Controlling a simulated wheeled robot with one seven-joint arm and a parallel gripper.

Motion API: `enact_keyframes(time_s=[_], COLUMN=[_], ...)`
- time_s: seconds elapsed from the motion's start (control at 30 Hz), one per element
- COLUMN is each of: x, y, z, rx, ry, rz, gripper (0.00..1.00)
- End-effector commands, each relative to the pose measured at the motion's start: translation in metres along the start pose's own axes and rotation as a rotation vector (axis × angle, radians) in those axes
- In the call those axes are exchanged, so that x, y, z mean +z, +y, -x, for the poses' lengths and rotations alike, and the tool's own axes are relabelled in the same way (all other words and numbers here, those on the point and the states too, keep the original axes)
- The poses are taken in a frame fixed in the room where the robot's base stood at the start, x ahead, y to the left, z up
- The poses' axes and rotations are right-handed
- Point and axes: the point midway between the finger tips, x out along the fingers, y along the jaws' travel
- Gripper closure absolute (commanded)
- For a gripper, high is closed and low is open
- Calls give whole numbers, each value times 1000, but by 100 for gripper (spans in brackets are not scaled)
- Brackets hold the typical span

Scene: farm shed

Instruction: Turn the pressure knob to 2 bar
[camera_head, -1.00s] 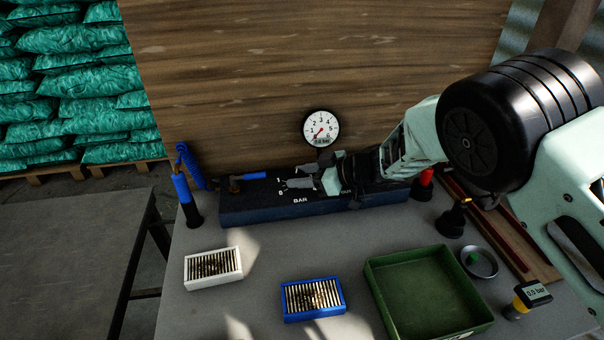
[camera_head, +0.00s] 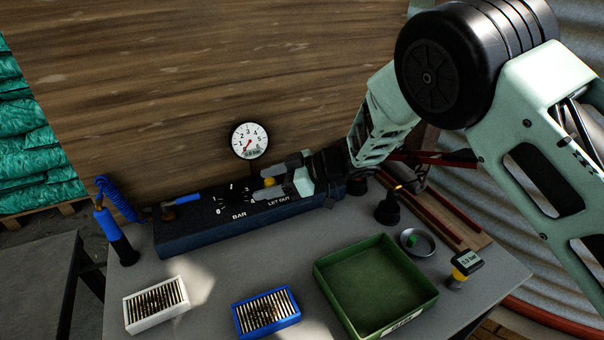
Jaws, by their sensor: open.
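The pressure knob (camera_head: 234,192) is a dark knob on the dark blue box, inside a white numbered scale marked BAR. Its exact setting is too small to tell. The round white gauge (camera_head: 249,140) stands behind the box, its red needle pointing low left near 0 and its small display reading about 0.0 bar. My gripper (camera_head: 258,183) is open, just right of the knob and apart from it. Its two grey fingers lie either side of a yellow button (camera_head: 269,182) above the words LET OUT. I cannot tell whether they touch it.
The dark blue box (camera_head: 185,236) has a blue-handled lever (camera_head: 183,200) at its left. A coiled blue hose (camera_head: 115,198) hangs beside it. In front are a white crate (camera_head: 133,327), a blue crate (camera_head: 243,330) and a green tray (camera_head: 333,300). A tagged yellow item (camera_head: 460,273) stands right.

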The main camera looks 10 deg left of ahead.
Motion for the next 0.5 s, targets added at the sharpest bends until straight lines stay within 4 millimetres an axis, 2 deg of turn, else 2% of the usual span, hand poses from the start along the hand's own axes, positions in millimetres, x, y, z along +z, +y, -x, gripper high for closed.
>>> enact_keyframes(time_s=[0.03,0.2,0.3,0.5], x=[0,0,0,0], y=[1,1,0,0], z=[14,51,68,87], rx=[3,3,2,0], ry=[2,2,1,2], rz=[-2,-1,-1,-1], gripper=[39,39,39,39])
